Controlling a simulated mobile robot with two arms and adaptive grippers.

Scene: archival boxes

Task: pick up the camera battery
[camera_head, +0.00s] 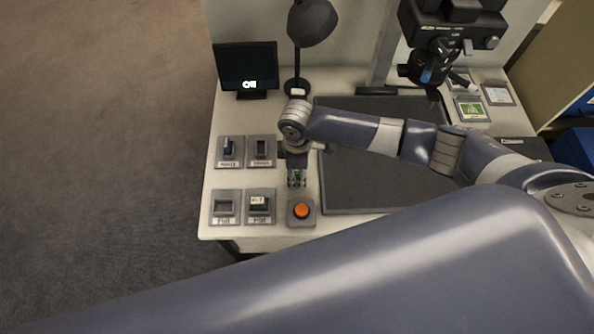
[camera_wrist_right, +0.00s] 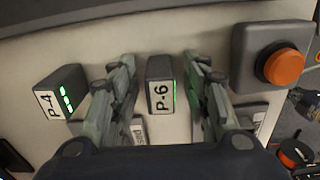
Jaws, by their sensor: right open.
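A dark block with a white P-6 label and a green light strip (camera_wrist_right: 158,88), which looks like a camera battery, stands on the pale tabletop in the right wrist view. My right gripper (camera_wrist_right: 160,108) is open, with one finger on each side of this block and visible gaps between. A similar block labelled P-4 (camera_wrist_right: 62,93) stands to the left, outside the fingers. In the head view my right gripper (camera_head: 297,172) points down at the table just behind the orange button, largely hiding what is beneath it. My left gripper is not in view.
An orange button on a grey base (camera_head: 301,211) is close by; it also shows in the wrist view (camera_wrist_right: 284,67). Several labelled grey holders (camera_head: 228,152) lie to the left. A dark mat (camera_head: 385,185), a lamp (camera_head: 312,22) and a small screen (camera_head: 246,68) are around.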

